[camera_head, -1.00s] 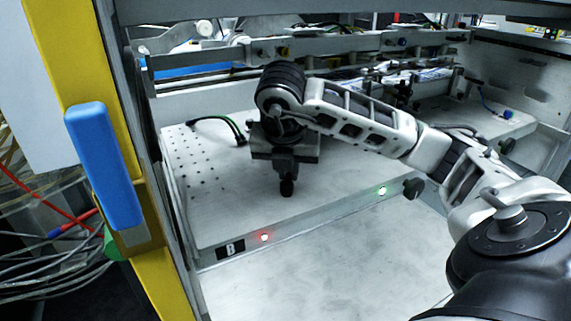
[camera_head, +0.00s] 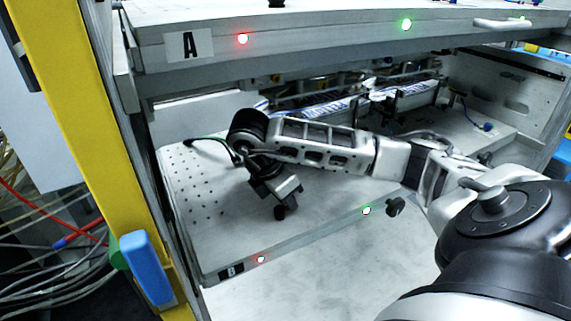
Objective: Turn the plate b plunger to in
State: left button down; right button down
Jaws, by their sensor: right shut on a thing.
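Plate B (camera_head: 325,215) is the lower grey plate, with a dark B label (camera_head: 231,269), a red light and a green light on its front edge. My right gripper (camera_head: 279,208) reaches in from the right over the middle of this plate and points down, turned at an angle. It is shut on the small black plunger (camera_head: 280,213), which shows at the fingertips near the front edge. The jaws and my wrist hide most of the plunger. I cannot read its in or out setting. My left gripper is not in view.
Plate A (camera_head: 330,38) lies above, across the top of the view, over my right forearm. A black knob (camera_head: 395,206) sits at plate B's front edge. A yellow post (camera_head: 85,130) with a blue handle (camera_head: 146,268) stands at left. Cables hang beyond it.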

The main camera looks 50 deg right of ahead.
jog(key=shift+s+m+p, duration=0.1)
jog(key=shift+m+p, duration=0.25)
jog(key=shift+m, duration=0.15)
